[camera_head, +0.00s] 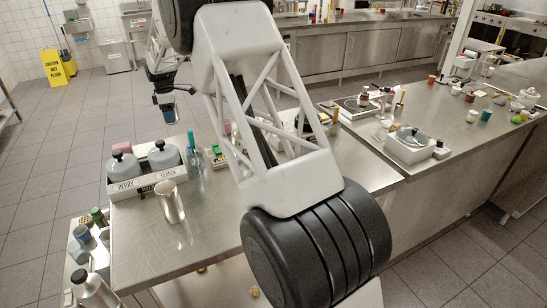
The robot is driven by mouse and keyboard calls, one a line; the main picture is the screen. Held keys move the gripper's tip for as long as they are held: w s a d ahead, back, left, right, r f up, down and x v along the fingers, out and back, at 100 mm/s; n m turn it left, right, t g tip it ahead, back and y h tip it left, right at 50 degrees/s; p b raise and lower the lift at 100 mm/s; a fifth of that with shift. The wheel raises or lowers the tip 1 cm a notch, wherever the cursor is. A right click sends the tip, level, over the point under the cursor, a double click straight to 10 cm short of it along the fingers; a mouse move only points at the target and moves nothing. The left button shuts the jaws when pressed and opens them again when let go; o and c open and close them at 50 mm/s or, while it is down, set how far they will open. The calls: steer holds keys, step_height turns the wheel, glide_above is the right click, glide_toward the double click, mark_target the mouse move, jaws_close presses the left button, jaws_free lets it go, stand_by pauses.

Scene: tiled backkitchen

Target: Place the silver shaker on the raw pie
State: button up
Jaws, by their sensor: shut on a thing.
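My gripper (163,88) is at the upper left, partly behind my arm. I cannot make out the raw pie; my arm covers much of the table's middle and right.
A shiny metal tumbler (170,202) stands on the table's left. Behind it is a white rack (150,183) with two lidded jars.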

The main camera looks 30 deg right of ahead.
steer(key=s+d+r, duration=0.2)
steer(key=s+d, duration=0.8)
steer(key=s, duration=0.3)
steer(key=s+d+r, duration=0.3)
steer(key=s+d, duration=0.8)
steer(key=s, duration=0.2)
steer(key=s+d+f, duration=0.1)
steer(key=s, duration=1)
steer(key=s+d+f, duration=0.2)
steer(key=s, duration=0.9)
steer(key=s+d+f, duration=0.2)
steer(key=s, duration=0.9)
steer(key=shift+s+d, duration=0.15)
steer(key=shift+d, duration=0.1)
steer(key=shift+f, duration=0.1)
steer(key=shift+w+d+f, duration=0.25)
steer(key=shift+w+d, duration=0.75)
steer(key=shift+w, duration=1.5)
steer(key=shift+w+d+f, duration=0.25)
steer(key=shift+w+d, duration=0.75)
steer(key=shift+w, duration=1.45)
steer(key=shift+w+d+f, duration=0.25)
steer(key=shift+w+d, duration=0.75)
steer(key=shift+w, duration=1.5)
